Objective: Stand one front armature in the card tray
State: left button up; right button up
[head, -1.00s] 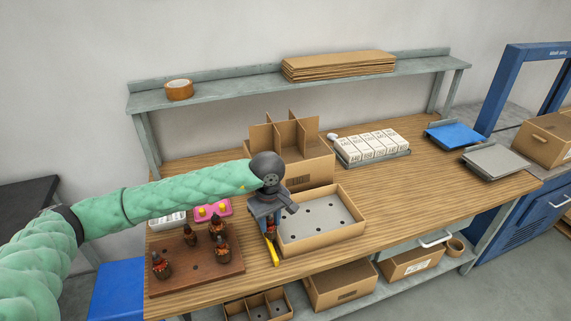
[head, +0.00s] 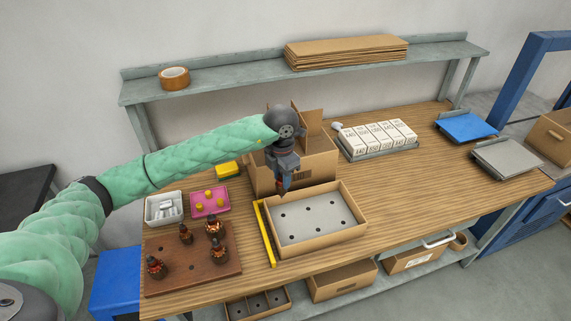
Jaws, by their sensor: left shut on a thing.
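The card tray (head: 352,237) is a low cardboard box on the workbench, with a grey plate with several dark holes inside; no armature stands in it. My left gripper (head: 282,181) is shut and points down over the tray's back left corner. It holds an armature (head: 281,187), mostly hidden by the jaws, with a little dark red showing at the tips. Several dark armatures with copper-red windings (head: 213,226) stand upright on a brown holed board (head: 196,274) at the front left. My right gripper is not in view.
A taller divided cardboard box (head: 322,170) stands right behind the tray. A yellow strip (head: 264,232) lies along the tray's left side. A pink tray (head: 210,203) and a white tray (head: 164,210) sit behind the board. The bench right of the tray is clear.

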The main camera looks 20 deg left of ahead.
pick_arm(q)
jog(key=shift+w+r+n, duration=0.25)
jog(key=shift+w+n, duration=0.25)
jog(key=shift+n, duration=0.2)
jog(key=shift+f, duration=0.1)
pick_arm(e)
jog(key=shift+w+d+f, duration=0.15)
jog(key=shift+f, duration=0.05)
pick_arm(q)
jog(key=shift+f, duration=1.65)
jog(key=shift+f+b, duration=0.35)
jog(key=shift+f, duration=1.45)
jog(key=shift+f+b, duration=0.35)
jog(key=shift+f, duration=1.45)
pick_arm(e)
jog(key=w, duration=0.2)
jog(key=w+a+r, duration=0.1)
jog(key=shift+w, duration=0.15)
